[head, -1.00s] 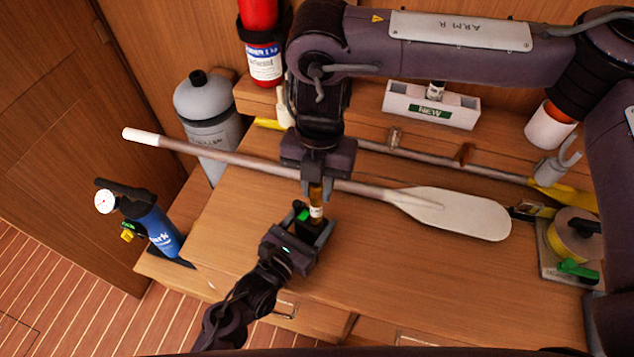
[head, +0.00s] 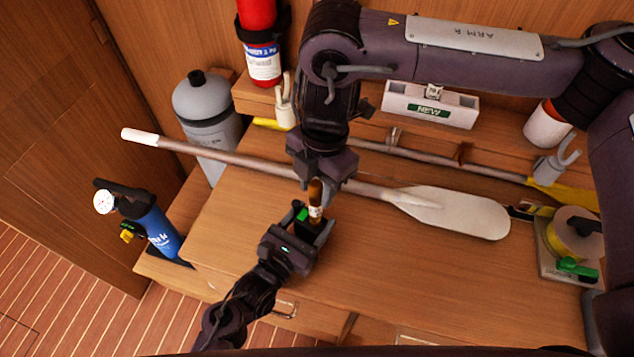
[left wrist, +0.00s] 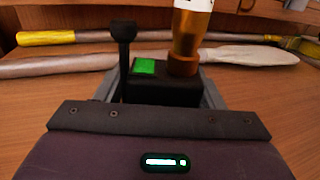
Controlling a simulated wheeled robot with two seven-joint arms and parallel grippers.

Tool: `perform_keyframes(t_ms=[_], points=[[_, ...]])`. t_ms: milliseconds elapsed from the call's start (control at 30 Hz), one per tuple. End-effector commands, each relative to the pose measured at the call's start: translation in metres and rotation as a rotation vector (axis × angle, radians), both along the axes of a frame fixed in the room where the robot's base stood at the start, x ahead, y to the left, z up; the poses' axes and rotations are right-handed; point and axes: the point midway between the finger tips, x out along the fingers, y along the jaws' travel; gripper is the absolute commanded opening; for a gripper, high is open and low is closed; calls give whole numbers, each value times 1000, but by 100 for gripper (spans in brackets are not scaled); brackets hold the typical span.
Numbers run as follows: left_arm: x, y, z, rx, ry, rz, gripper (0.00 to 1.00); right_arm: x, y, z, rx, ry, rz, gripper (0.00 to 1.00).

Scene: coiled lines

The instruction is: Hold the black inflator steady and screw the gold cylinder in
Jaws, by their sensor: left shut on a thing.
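The black inflator (left wrist: 165,92), a small block with a green patch and a black knobbed lever, is held upright between the fingers of my left gripper (head: 308,228). The gold cylinder (head: 316,194) with a white band stands upright on the inflator, and it also shows in the left wrist view (left wrist: 186,55). Its base meets the inflator's top; how deep it sits cannot be seen.
A paddle (head: 460,213) lies across the bench behind the inflator. A blue pump (head: 160,232) with a gauge stands at left, near a grey tank (head: 205,105). A white NEW box (head: 400,98) is at the back, a yellow reel (head: 574,235) at right. The front bench top is clear.

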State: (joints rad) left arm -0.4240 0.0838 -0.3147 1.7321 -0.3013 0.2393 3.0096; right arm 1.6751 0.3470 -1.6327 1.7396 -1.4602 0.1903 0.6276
Motion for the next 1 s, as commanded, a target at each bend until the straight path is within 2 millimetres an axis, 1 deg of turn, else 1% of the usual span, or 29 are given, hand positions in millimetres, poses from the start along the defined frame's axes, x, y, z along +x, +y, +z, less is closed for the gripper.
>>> perform_keyframes(t_ms=[33, 200, 500, 567, 833, 1000], points=[[0, 0, 0, -1, -1, 0, 35, 0, 0, 0, 0, 0, 1, 41], [0, 0, 0, -1, -1, 0, 35, 0, 0, 0, 0, 0, 2, 62], [0, 0, 0, -1, -1, 0, 35, 0, 0, 3, 0, 0, 3, 62], [0, 0, 0, -1, -1, 0, 35, 0, 0, 8, 1, -2, 3, 62], [0, 0, 0, -1, -1, -1, 35, 1, 0, 40, -1, -4, 3, 62], [0, 0, 0, -1, 0, -1, 35, 0, 0, 50, 0, -1, 3, 62]])
